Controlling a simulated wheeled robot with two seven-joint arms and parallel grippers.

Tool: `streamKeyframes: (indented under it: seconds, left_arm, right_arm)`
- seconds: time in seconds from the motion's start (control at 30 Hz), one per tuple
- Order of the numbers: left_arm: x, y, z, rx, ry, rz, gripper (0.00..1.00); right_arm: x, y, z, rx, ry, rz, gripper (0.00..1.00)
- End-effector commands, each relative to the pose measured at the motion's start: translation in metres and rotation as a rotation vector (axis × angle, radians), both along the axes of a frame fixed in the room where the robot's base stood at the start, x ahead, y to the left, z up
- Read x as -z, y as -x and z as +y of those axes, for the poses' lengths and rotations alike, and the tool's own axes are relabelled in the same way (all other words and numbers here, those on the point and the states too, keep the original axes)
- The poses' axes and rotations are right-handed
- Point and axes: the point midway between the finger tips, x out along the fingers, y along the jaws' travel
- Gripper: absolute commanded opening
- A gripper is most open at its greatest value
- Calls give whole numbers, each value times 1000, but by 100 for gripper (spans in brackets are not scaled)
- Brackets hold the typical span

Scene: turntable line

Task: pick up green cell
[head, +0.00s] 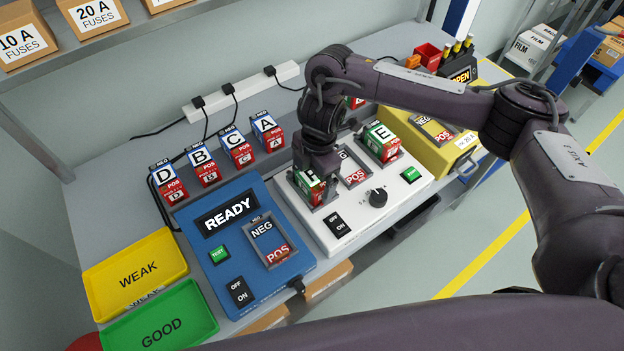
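A green and red cell (306,188) sits at the left bay of the white charger (385,213), under my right gripper (314,178). The gripper points down at it and covers much of its top and label. The fingertips are hidden, so I cannot tell whether they are open or closed on it. A second green cell, marked E (381,141), stands in the charger's right bay. The middle bay (352,168), marked NEG and POS, looks empty. My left gripper is not in view.
Blue-topped red cells D (168,183), B (203,166), C (237,147) and A (267,131) stand behind. The blue tester (249,250) reads READY with its bay empty. Yellow WEAK (135,272) and green GOOD (160,325) trays are empty. A yellow tester (433,150) stands right.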

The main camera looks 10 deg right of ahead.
Motion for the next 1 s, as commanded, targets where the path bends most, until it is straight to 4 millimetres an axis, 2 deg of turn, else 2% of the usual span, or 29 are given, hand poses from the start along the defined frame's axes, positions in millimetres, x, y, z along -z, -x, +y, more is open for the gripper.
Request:
streamKeyframes:
  seconds: [0.07,0.4,0.77,0.87,1.0]
  left_arm:
    - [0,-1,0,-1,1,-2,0]
    - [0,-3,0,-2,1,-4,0]
    - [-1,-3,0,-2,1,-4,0]
    - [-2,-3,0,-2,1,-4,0]
    - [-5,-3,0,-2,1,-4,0]
  right_arm:
    - [0,0,0,0,0,0,86]
    - [0,0,0,0,0,0,41]
    - [-6,-1,1,-1,-2,-2,40]
    - [-14,-2,1,-3,-2,-6,40]
    - [-37,-2,1,-3,-2,-8,40]
